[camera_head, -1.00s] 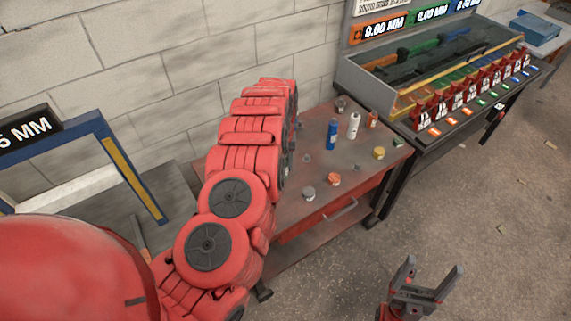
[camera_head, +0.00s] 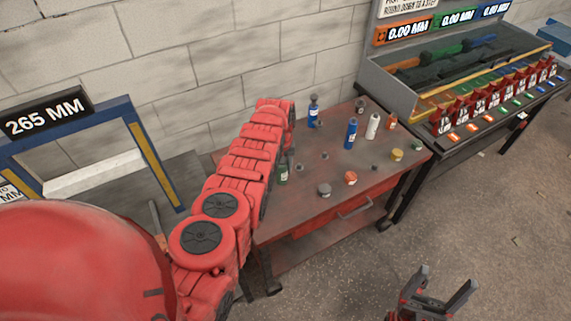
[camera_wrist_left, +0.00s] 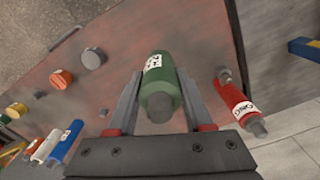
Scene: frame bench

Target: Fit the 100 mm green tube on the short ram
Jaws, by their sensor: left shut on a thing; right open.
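A green cylinder (camera_wrist_left: 160,82) with a white label and a dark end cap sits between the fingers of my left gripper (camera_wrist_left: 159,76), which is shut on it, over the red table. It also shows in the head view (camera_head: 283,174) beside my left arm, which hides most of that gripper. I cannot tell whether it is the green tube or a ram. My right gripper (camera_head: 444,281) is open and empty over the floor at the lower right. Green parts (camera_head: 455,53) lie in the grey rack at the back right; no ram is clearly identifiable.
The red table (camera_head: 318,212) carries blue (camera_head: 351,134), white (camera_head: 373,126) and red bottles (camera_wrist_left: 238,104) and several small caps. A blue frame (camera_head: 152,165) under a 265 MM sign (camera_head: 45,116) stands left. A bench with several red holders (camera_head: 480,98) stands right. The front floor is clear.

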